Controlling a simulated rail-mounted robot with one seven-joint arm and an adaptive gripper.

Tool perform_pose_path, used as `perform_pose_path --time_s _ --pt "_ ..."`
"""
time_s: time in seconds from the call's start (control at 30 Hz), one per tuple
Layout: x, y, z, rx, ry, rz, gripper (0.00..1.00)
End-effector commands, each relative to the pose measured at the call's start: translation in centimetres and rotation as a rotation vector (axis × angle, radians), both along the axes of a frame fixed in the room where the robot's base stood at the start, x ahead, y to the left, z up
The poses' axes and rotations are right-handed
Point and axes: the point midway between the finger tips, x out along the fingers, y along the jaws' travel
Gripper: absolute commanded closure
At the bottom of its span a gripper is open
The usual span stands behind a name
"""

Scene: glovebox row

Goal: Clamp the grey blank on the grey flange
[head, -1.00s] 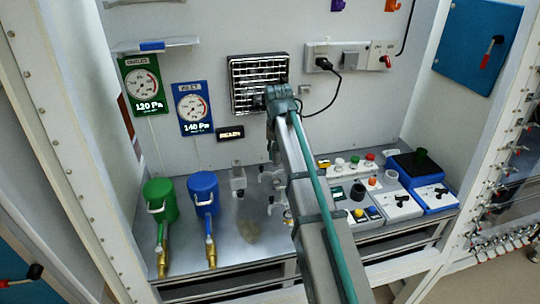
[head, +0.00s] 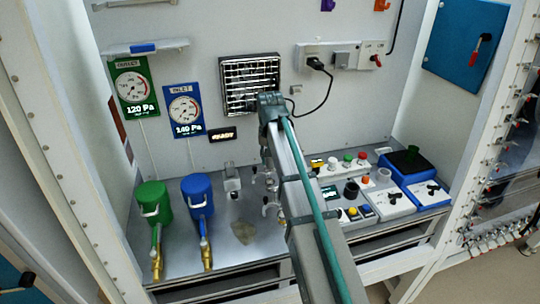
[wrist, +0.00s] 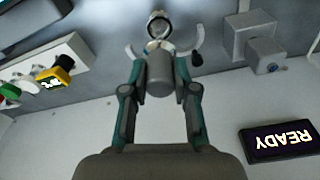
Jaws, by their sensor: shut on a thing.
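My gripper (wrist: 160,68) is shut on a grey cylindrical piece, which looks like the grey blank (wrist: 159,76), in the wrist view. Just beyond it is a round metal fitting, apparently the grey flange (wrist: 158,27), with pale curved clamp arms (wrist: 131,53) spread to both sides. The blank overlaps the fitting's near side in this view, so I cannot tell whether they touch. Some metal fittings (head: 269,208) show beside the arm.
A grey block fitting (wrist: 262,52) stands beside the flange. The READY display (wrist: 285,140) is on the back wall. Green (head: 152,203) and blue (head: 197,194) canisters stand left on the bench.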

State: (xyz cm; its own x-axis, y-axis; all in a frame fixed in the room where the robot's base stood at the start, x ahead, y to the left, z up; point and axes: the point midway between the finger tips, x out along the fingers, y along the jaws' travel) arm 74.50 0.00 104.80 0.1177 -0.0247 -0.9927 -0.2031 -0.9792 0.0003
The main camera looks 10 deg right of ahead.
Motion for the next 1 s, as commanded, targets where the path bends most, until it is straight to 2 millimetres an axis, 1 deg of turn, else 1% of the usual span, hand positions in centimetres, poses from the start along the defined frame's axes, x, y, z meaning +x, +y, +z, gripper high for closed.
perform_pose_path --time_s 0.03,0.2,0.4,0.6,1.0 --pt "-0.1 0.0 -0.7 0.000 0.001 0.000 1.00" --pt "0.0 0.0 -2.2 0.000 0.001 0.000 1.00" --pt "0.0 0.0 -3.5 0.000 0.000 0.000 1.00" --pt "0.0 0.0 -3.9 0.000 0.000 0.000 1.00" --pt "0.0 0.0 -3.9 0.000 0.000 0.000 1.00"
